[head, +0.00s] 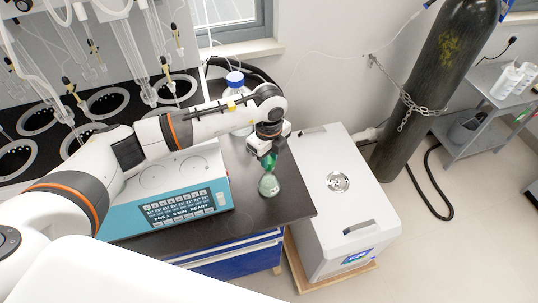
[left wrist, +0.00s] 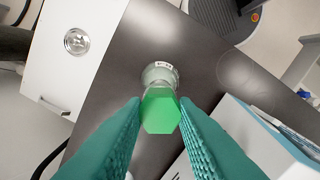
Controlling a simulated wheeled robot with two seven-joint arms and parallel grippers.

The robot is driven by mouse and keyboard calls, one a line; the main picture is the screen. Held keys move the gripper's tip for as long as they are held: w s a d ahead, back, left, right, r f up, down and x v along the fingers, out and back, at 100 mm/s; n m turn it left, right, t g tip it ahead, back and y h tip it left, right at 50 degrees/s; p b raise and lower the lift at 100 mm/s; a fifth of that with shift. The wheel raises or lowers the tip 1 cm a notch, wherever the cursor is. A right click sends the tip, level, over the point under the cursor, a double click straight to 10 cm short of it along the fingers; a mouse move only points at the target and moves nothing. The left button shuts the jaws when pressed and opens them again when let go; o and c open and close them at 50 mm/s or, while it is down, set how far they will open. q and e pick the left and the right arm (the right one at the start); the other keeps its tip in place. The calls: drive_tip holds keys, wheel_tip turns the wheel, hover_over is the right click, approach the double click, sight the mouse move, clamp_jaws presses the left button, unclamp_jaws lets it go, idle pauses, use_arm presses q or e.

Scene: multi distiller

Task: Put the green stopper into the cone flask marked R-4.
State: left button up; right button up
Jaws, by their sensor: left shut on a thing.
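The green stopper (left wrist: 160,112), with a hexagonal top, is between the teal fingers of my left gripper (left wrist: 162,135), which is shut on it. In the head view my left gripper (head: 268,161) points down directly over the cone flask (head: 268,186). The clear flask stands upright on the dark bench near its right edge. In the left wrist view the flask (left wrist: 160,72) shows just beyond the stopper, with a small white label too small to read surely. The stopper hides the flask's mouth, so I cannot tell whether it is inside the neck. My right gripper is not in view.
A teal-and-white control unit (head: 182,200) stands left of the flask on the bench (head: 290,195). A blue-capped bottle (head: 235,84) is behind my left forearm. A white box unit (head: 345,190) stands right of the bench. Distiller glassware (head: 125,50) fills the back left.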

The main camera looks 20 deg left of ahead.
use_arm(q)
drive_tip(key=shift+f+b, duration=0.35)
drive_tip(key=shift+f, duration=0.2)
drive_tip(key=o, duration=1)
wheel_tip(320, 180, up, 12)
drive_tip(key=b, duration=0.2)
drive_tip(key=shift+b, duration=0.3)
